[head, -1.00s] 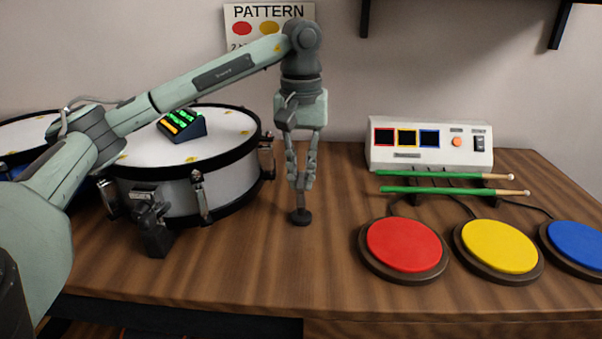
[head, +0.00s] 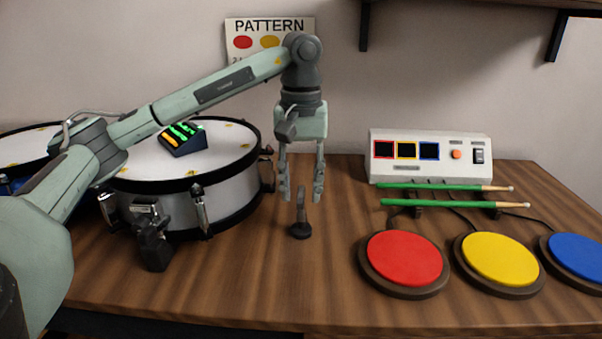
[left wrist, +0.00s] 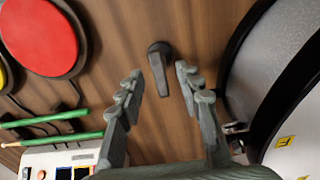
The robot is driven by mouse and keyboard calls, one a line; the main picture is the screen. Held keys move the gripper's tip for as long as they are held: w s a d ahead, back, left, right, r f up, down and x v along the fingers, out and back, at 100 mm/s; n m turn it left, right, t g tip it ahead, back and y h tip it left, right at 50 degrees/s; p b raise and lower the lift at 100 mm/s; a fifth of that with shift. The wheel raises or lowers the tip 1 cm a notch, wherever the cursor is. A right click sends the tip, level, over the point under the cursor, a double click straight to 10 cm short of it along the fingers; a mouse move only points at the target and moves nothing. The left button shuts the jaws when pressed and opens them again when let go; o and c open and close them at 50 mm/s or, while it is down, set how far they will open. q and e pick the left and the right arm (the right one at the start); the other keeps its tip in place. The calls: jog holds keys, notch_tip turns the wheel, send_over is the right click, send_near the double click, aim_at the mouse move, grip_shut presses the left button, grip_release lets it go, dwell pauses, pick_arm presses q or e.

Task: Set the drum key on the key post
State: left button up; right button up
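A small grey drum key (head: 301,204) stands on the key post, whose dark round base (head: 300,231) rests on the table in front of my left gripper. The key looks roughly upright; how it is seated on the post is too small to tell. My left gripper (head: 302,192) is open, fingers pointing down, with its tips on either side of and just above the key's top. In the left wrist view the key (left wrist: 158,60) lies just beyond and between the open fingertips (left wrist: 160,78), apart from both. My right gripper is not in view.
A white drum (head: 225,195) stands close on the left, with a dark clamp-like object (head: 152,240) before it. Red (head: 404,257), yellow (head: 500,258) and blue pads lie right. Green drumsticks (head: 430,203) rest before a white control box (head: 430,170). Table around the post is clear.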

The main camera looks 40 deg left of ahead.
pick_arm(q)
notch_tip(320, 180, up, 12)
dwell(0.5)
jog(key=shift+f, duration=0.1)
dwell(0.5)
